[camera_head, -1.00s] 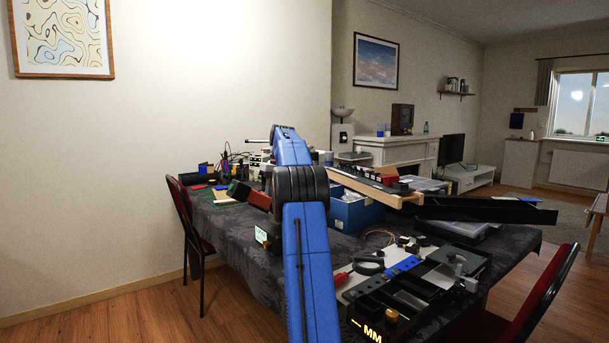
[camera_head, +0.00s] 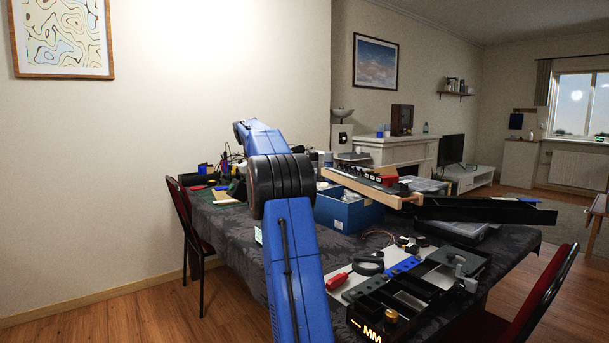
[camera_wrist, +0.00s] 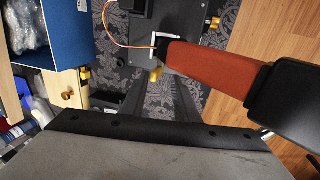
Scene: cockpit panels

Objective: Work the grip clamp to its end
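In the wrist view, an orange-red bar (camera_wrist: 212,68) with a black block (camera_wrist: 287,102) at its right end slants across the upper right. Its left end meets a small white bracket (camera_wrist: 170,41) and a brass-coloured knob (camera_wrist: 156,75). I cannot tell for sure whether this is the grip clamp, or how far it is worked. My gripper (camera_wrist: 162,100) seems to show only as dark, blurred finger shapes in the middle of the wrist view, left of and below the bar. No contact with the bar shows. In the head view my own blue arm hides the gripper.
A black tray unit (camera_head: 410,295) and a red-handled tool (camera_head: 338,281) lie at the front. Chairs stand at both sides.

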